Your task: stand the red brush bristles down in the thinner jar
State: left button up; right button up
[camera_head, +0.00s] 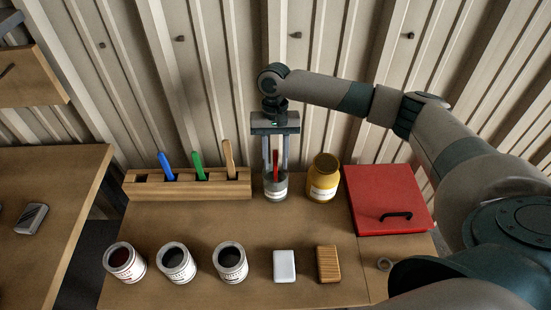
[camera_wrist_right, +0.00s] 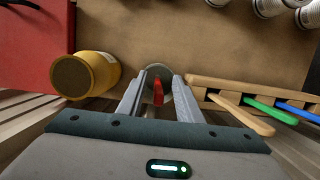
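The red brush (camera_head: 276,160) stands about upright in the clear glass thinner jar (camera_head: 276,188), handle up; its bristle end is hard to make out inside. My right gripper (camera_head: 276,172) is above the jar, pointing down, with its fingers spread on both sides of the handle. The right wrist view shows the red handle (camera_wrist_right: 158,92) between the two fingers, with gaps on both sides, and the jar's rim (camera_wrist_right: 155,69) beyond. My left gripper is not in view.
A wooden rack (camera_head: 190,190) left of the jar holds blue, green and tan handles; its leftmost slot is empty. A yellow jar (camera_head: 323,178) and red case (camera_head: 385,190) stand right. Several cans (camera_head: 177,263), a white block (camera_head: 284,265) and a ribbed wooden block (camera_head: 328,264) line the front.

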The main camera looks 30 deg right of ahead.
jog(key=b+v, duration=0.3)
jog(key=v, duration=1.4)
jog(key=shift+r, duration=0.25)
jog(key=shift+f, duration=0.1)
dwell(0.8)
